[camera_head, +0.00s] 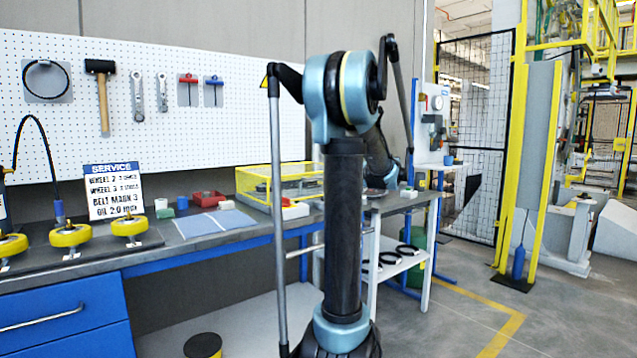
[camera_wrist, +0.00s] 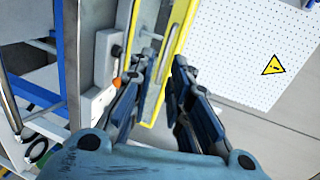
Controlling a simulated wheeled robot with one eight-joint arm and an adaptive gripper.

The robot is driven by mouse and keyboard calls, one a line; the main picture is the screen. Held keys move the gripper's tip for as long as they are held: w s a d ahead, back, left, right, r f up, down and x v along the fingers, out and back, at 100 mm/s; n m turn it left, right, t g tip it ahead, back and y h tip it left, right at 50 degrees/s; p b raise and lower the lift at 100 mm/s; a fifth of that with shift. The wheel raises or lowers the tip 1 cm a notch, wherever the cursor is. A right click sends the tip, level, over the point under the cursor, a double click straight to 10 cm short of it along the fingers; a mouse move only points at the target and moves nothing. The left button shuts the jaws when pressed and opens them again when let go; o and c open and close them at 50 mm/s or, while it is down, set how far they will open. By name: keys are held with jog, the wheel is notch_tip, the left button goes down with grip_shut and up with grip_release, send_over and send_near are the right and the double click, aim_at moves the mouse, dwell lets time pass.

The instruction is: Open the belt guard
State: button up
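The belt guard (camera_head: 257,182) is a clear cover with yellow edges on the back of the workbench, over a grey unit. It looks lowered, and my arm hides its right part in the head view. In the wrist view its yellow edge (camera_wrist: 183,25) runs lengthwise beyond and between my fingertips. My gripper (camera_wrist: 160,66) is open, its two dark fingers apart with nothing held between them. I cannot tell whether a finger touches the guard. In the head view my gripper is hidden behind my arm.
The workbench (camera_head: 165,258) carries yellow wheels (camera_head: 70,235), a service sign (camera_head: 115,190), a blue sheet (camera_head: 215,222) and a red bin (camera_head: 207,198). A pegboard (camera_head: 150,120) with tools stands behind. A shelf cart (camera_head: 400,262) stands right of my arm. Floor at right is open.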

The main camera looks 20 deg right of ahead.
jog(key=shift+m+t, duration=0.4)
jog(key=d+x, duration=0.1)
jog(key=x, duration=0.4)
jog(key=w+d+x, duration=0.1)
jog(key=x, duration=1.1)
jog(key=shift+w+d+r, duration=0.25)
jog(key=shift+d, duration=0.1)
grip_shut()
